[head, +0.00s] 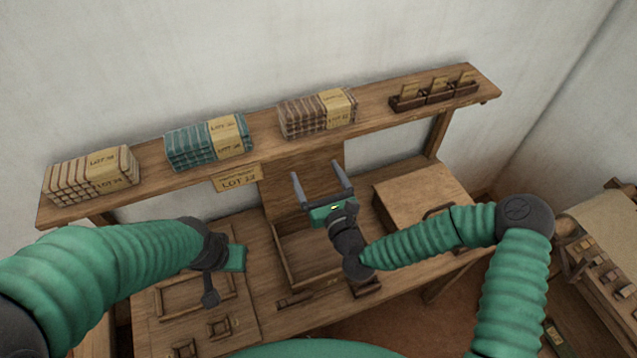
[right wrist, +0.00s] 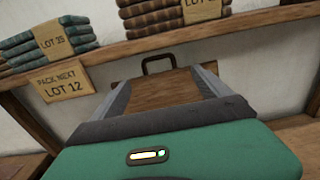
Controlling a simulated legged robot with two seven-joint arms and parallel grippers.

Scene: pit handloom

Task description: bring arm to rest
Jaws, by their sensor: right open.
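My right gripper (head: 315,169) is raised over the bench in the head view, its two grey fingers apart and pointing toward the shelf. It also shows in the right wrist view (right wrist: 160,80), with its fingers spread and nothing held between them. A brown wooden panel with a dark handle (right wrist: 158,62) shows beyond the gap. My left gripper (head: 222,268) is low over the left part of the bench, seen partly from behind; its jaw state is unclear.
A wooden shelf (head: 375,115) runs along the wall, bearing striped and teal cloth stacks (head: 208,141) and small card holders (head: 437,90). A LOT 12 sign (head: 237,178) hangs from its edge. An open wooden tray (head: 285,262) and a box (head: 420,190) stand on the bench.

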